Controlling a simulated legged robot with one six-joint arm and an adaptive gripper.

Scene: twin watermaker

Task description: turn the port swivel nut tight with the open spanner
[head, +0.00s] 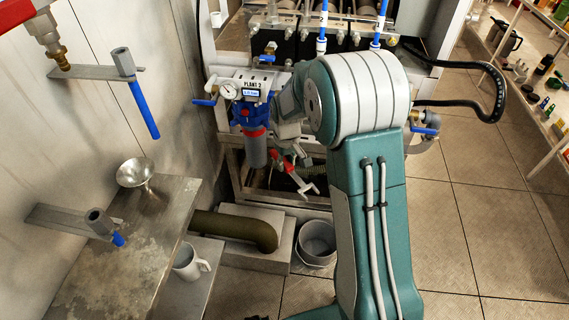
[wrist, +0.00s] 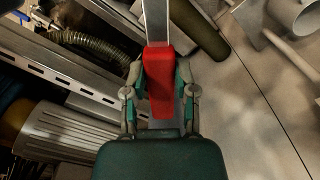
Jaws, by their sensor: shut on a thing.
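My gripper (wrist: 160,92) is shut on the red handle of the spanner (wrist: 159,70) in the wrist view. The spanner's flat grey shank runs up out of the top of that view, so its far end is hidden there. In the head view the spanner (head: 307,189) points down and to the right, its pale forked end hanging free above the floor and apart from any nut. My gripper (head: 283,156) is partly behind my arm there. I cannot make out the port swivel nut for certain in either view.
The PLANT 2 unit (head: 250,116) with its gauge and blue valves stands just left of my gripper. Below are a grey bucket (head: 317,243) and a thick olive pipe (head: 232,230). A bench (head: 140,250) stands at left. Open floor (head: 480,230) lies right.

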